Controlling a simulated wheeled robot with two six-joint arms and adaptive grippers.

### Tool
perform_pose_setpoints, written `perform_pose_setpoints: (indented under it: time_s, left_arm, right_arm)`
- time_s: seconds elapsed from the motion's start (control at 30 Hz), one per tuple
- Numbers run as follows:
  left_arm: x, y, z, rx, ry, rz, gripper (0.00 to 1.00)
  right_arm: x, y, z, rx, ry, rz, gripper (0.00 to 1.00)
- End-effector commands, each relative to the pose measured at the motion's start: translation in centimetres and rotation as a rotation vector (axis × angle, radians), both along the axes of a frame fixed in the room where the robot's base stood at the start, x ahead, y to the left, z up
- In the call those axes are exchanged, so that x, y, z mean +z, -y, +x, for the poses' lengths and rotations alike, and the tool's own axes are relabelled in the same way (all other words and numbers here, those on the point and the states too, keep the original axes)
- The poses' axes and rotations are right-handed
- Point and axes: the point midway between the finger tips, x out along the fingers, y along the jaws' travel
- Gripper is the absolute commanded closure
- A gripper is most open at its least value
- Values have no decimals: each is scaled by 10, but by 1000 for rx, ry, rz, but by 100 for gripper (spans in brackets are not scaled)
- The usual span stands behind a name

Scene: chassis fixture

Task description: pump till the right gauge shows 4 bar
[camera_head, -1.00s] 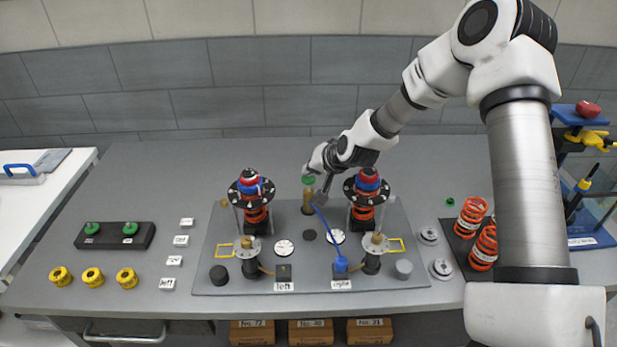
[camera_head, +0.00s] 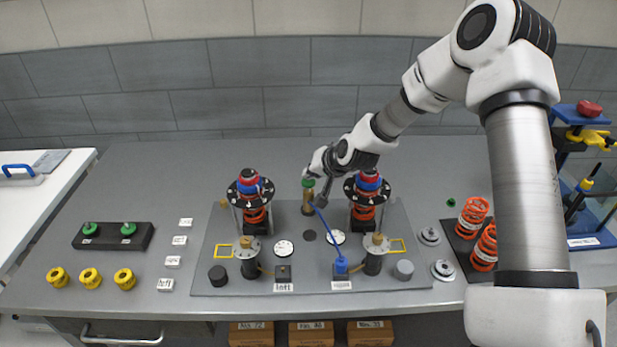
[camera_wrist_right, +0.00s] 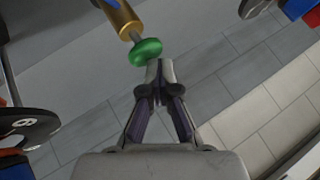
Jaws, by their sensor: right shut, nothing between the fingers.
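The pump (camera_head: 308,203) is an upright brass cylinder with a green knob (camera_head: 307,183) on top. A blue hose runs from it to a blue fitting (camera_head: 341,265) at the right label. The right gauge (camera_head: 336,237) is a white dial, partly crossed by the hose; its reading is too small to tell. My right gripper (camera_head: 311,176) is shut and empty at the green knob. In the right wrist view its fingertips (camera_wrist_right: 157,76) are together against or just beside the knob's edge (camera_wrist_right: 145,51); I cannot tell if they touch. My left gripper is not in view.
Two spring towers (camera_head: 251,200) (camera_head: 367,200) stand on the grey base plate (camera_head: 310,280), close to the pump on either side. The left gauge (camera_head: 284,248) is nearby. The table's back strip is clear.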

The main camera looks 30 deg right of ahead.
Motion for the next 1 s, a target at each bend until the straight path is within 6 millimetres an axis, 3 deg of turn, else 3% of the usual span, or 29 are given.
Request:
perform_pose_setpoints:
  time_s: [0.63,1.0]
  left_arm:
    - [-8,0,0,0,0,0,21]
    - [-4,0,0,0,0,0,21]
  right_arm:
    - [-10,0,-1,1,-3,1,100]
    - [-5,0,-1,1,-3,1,100]
